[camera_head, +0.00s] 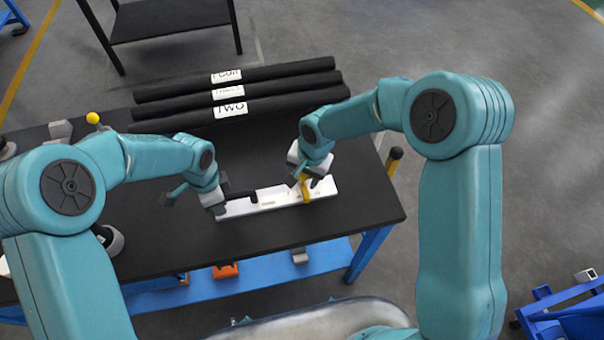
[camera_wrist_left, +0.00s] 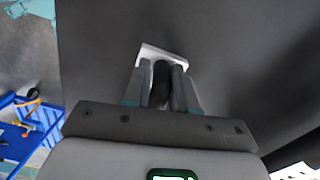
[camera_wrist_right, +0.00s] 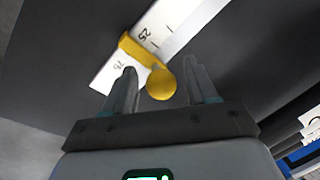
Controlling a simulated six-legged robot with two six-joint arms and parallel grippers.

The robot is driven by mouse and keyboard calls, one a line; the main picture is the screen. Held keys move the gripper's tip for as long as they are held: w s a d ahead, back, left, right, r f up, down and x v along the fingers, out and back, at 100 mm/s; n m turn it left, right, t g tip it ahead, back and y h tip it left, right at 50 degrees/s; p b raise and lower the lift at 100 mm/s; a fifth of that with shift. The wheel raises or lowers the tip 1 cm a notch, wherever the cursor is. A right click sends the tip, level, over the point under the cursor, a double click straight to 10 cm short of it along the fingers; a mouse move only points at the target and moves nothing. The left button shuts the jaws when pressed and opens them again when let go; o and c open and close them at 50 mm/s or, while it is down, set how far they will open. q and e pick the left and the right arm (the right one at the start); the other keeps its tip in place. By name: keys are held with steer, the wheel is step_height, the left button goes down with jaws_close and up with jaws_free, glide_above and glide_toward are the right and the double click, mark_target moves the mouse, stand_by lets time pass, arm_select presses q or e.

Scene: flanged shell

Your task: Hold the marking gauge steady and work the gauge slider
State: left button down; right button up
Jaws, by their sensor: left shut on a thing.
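The marking gauge is a long white bar (camera_head: 268,204) lying on the black table. Its dark handle (camera_wrist_left: 161,84) is near its left end. My left gripper (camera_head: 226,190) is shut on this handle, with the white end (camera_wrist_left: 150,52) just beyond the fingers in the left wrist view. The yellow gauge slider (camera_head: 305,189) sits around the bar toward its right end. In the right wrist view the slider (camera_wrist_right: 136,50) has a round yellow knob (camera_wrist_right: 161,84). My right gripper (camera_wrist_right: 162,82) is open, its fingers either side of the knob with gaps.
Several black rolls with white labels (camera_head: 230,109) lie along the table's back. The front right of the tabletop (camera_head: 360,215) is clear.

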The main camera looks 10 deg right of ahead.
steer(key=shift+r, duration=0.1)
step_height(320, 180, up, 12)
steer(key=s+d, duration=0.1)
steer(key=d, duration=0.1)
steer(key=shift+s+f, duration=0.15)
steer(key=shift+f, duration=0.05)
arm_select(q)
steer(key=c, duration=0.8)
jaws_free()
steer(key=shift+c, duration=0.2)
steer(key=shift+r, duration=0.1)
